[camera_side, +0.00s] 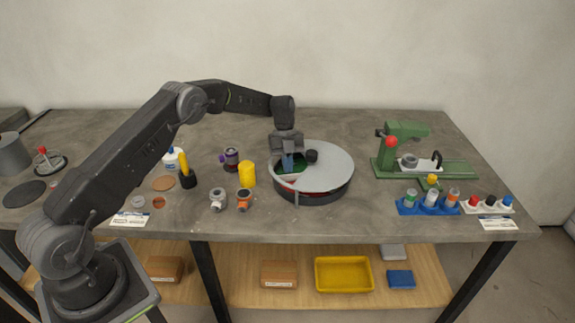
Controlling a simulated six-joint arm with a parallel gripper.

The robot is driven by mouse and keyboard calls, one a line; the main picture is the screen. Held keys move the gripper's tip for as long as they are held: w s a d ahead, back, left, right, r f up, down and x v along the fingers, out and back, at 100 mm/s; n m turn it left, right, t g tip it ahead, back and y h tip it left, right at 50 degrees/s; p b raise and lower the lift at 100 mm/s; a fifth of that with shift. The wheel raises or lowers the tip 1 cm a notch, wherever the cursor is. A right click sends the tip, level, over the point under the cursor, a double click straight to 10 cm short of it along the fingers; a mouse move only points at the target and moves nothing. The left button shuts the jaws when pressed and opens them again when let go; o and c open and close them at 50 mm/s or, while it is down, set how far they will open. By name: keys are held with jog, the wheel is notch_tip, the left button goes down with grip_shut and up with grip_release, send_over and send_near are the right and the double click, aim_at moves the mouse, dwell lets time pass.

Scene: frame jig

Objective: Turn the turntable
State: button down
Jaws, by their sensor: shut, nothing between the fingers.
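The turntable (330,168) is a round grey disc on a dark base, standing near the middle of the bench. A dark knob (311,156) stands up from its top. A cut-out at its left side shows green and some red below the disc. My gripper (287,166) points down over this left part, just left of the knob, and is shut with nothing in it. I cannot tell whether its fingertips touch the disc or the knob. The gripper hides part of the cut-out.
A yellow cylinder (247,174) stands close to the turntable's left, with small grey and orange fittings (243,199) in front. A green jig (405,150) and a blue rack (428,206) stand to the right. The bench behind the turntable is clear.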

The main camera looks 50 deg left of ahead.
jog(key=shift+s+d+n+t, duration=0.2)
jog(key=shift+n+t, duration=0.1)
jog(key=shift+n, duration=0.5)
jog(key=shift+s+d+n+t+h, duration=0.2)
jog(key=shift+n+t+h, duration=0.1)
jog(key=shift+n, duration=0.6)
jog(key=n, duration=0.1)
jog(key=s+d+n+t, duration=0.1)
jog(key=shift+d+n, duration=0.15)
jog(key=shift+n, duration=0.25)
jog(key=shift+s+d+n+t, duration=0.2)
jog(key=shift+d+n, duration=0.15)
jog(key=shift+n, duration=0.2)
jog(key=shift+s+d+n+t, duration=0.1)
jog(key=shift+d+n+t, duration=0.15)
jog(key=shift+n, duration=0.3)
jog(key=shift+s+d+n+t, duration=0.15)
jog(key=shift+d+n+t, duration=0.45)
jog(key=shift+n, duration=0.7)
jog(key=shift+d, duration=0.2)
